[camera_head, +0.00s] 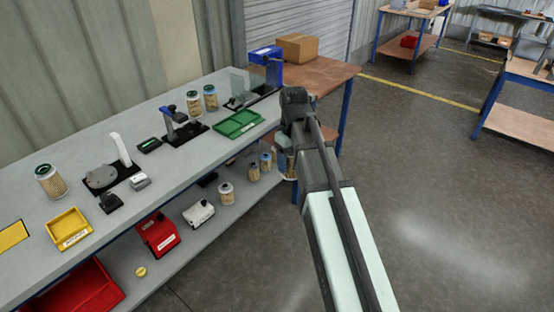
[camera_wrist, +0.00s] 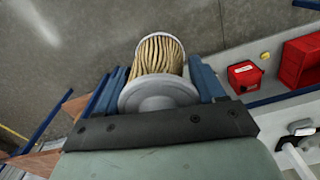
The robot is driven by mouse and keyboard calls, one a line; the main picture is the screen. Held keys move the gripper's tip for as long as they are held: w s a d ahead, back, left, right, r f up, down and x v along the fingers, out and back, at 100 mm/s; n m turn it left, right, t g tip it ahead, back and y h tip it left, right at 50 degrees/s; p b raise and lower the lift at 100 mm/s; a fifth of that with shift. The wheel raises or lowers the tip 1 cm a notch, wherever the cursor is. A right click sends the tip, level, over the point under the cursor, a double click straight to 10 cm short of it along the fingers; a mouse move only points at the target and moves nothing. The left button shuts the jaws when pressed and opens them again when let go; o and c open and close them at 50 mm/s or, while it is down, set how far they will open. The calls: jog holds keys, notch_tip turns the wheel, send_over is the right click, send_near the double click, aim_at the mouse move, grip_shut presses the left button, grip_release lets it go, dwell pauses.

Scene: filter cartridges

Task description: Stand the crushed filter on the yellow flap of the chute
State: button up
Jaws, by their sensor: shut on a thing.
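My gripper (camera_wrist: 160,75) is shut on a filter cartridge (camera_wrist: 157,55), with a blue finger on each side of it. The filter has tan pleats that look wavy and a grey end cap facing the wrist camera. In the head view my arm reaches past the bench's right end and hides most of the gripper and filter, over or beside the floor. A flat yellow panel (camera_head: 13,236) lies at the bench's left edge, cut off by the picture; I cannot tell whether it is the chute's flap.
Several other filters stand on the bench (camera_head: 52,181) and on the lower shelf (camera_head: 227,195). A yellow tray (camera_head: 70,242), a green tray (camera_head: 238,124), dark-based devices and a blue unit (camera_head: 267,65) occupy the bench. A red bin (camera_head: 85,290) is below.

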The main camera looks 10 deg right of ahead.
jog(key=shift+d, duration=0.95)
jog(key=s+a+n, duration=0.4)
jog(key=s+a, duration=0.1)
jog(key=a, duration=2)
jog(key=s+a+f+n, duration=0.1)
jog(key=s+a+n, duration=0.4)
jog(key=a, duration=1.9)
jog(key=s+a+n, duration=0.3)
jog(key=s+a, duration=0.3)
jog(key=a, duration=1.9)
jog(key=w+a+n, duration=0.2)
jog(key=a+n, duration=0.6)
jog(key=a, duration=0.7)
jog(key=shift+w+a+r, duration=0.15)
jog(key=shift+a, duration=0.15)
jog(key=shift+f, duration=1.8)
jog(key=shift+f, duration=0.5)
